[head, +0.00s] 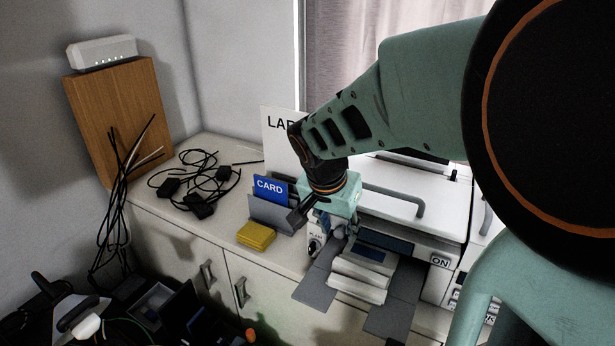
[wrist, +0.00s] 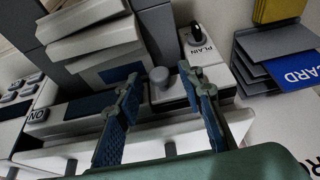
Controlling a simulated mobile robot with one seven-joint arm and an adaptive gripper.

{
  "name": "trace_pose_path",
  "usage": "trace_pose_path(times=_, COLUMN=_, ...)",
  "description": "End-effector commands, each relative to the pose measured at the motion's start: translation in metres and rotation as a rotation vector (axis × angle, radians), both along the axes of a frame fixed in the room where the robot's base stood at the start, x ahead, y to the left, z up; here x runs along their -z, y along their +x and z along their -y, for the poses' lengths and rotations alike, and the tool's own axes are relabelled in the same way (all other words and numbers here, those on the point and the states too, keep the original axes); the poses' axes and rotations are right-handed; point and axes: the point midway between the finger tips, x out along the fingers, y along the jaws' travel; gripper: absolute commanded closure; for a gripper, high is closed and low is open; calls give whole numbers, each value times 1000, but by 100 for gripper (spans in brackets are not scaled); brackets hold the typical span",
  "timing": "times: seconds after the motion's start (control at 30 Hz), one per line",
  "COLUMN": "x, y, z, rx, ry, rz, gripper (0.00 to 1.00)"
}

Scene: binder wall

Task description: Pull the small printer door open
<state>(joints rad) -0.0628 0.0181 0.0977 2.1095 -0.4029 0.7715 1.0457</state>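The white printer (head: 425,240) stands on the cabinet top, its front toward me. A small grey round knob (wrist: 160,88) sticks out of its front, beside the PLAIN label (wrist: 203,49) and a black-topped dial (wrist: 198,33). I cannot tell for certain where the small door's edges run; my gripper covers part of that area. My gripper (head: 331,222) is at the printer's front left. In the wrist view its two fingers (wrist: 158,76) are apart, with the grey knob showing between them. Neither finger clearly touches the knob.
Stacked paper (head: 358,278) and grey trays (head: 390,315) jut from the printer's front. Left of my gripper are a grey card holder (head: 272,213) with a blue card and yellow cards (head: 256,236). Black cables (head: 200,185) lie farther left. A curved handle (head: 400,195) tops the printer.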

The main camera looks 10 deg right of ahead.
Motion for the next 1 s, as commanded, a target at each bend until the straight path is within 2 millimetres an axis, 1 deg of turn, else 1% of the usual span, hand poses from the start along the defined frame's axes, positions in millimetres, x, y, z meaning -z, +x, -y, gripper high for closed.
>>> trace_pose_path(times=0.3, x=1, y=0, z=0, rx=-1, ry=0, rz=0, gripper=65)
trace_pose_path(times=0.6, x=1, y=0, z=0, rx=0, ry=0, rz=0, gripper=98)
trace_pose_path(times=0.63, x=1, y=0, z=0, rx=0, ry=0, rz=0, gripper=100)
trace_pose_path(times=1.0, x=2, y=0, z=0, rx=4, ry=0, rz=0, gripper=100)
